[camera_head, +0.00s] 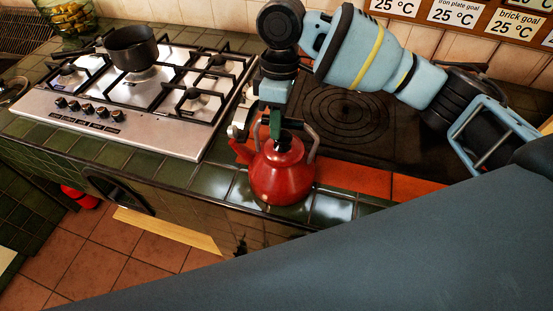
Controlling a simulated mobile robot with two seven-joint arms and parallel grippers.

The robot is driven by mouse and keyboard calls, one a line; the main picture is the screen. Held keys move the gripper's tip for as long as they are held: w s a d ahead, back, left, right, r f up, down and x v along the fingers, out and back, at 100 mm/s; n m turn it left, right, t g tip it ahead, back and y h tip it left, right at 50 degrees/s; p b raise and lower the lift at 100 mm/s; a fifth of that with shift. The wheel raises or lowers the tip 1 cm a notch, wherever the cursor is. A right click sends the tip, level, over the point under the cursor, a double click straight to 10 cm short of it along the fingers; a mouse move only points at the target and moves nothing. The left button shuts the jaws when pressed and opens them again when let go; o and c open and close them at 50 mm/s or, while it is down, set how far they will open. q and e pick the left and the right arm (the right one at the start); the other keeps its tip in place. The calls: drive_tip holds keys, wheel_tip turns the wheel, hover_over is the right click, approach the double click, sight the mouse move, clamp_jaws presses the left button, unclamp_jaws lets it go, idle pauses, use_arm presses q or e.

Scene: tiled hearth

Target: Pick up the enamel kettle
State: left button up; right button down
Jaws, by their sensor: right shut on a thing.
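The red enamel kettle (281,176) with a dark lid knob is upright at the front edge of the green-tiled counter, right of the gas hob. I cannot tell whether its base touches the tiles. My right gripper (272,128) points down over the kettle's top, at its handle. It is shut on the kettle, though the fingers partly hide the handle and the exact grip is hard to see. My left gripper is not in view.
A steel gas hob (150,90) carries a dark saucepan (131,48) at its back left. A dark hotplate (345,112) lies behind and right of the kettle. A glass jar (70,20) stands at the back left. Orange tiles (368,181) lie right of the kettle.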

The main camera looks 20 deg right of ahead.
drive_tip(key=shift+r, duration=0.2)
idle(0.4)
drive_tip(key=shift+w+r, duration=0.1)
drive_tip(key=shift+r, duration=1.65)
drive_tip(key=s+a, duration=0.2)
drive_tip(key=a, duration=0.5)
drive_tip(key=s+a+r, duration=0.1)
drive_tip(key=s+a, duration=0.1)
drive_tip(key=a, duration=0.6)
drive_tip(key=shift+s+a+r, duration=0.2)
drive_tip(key=shift+s, duration=0.2)
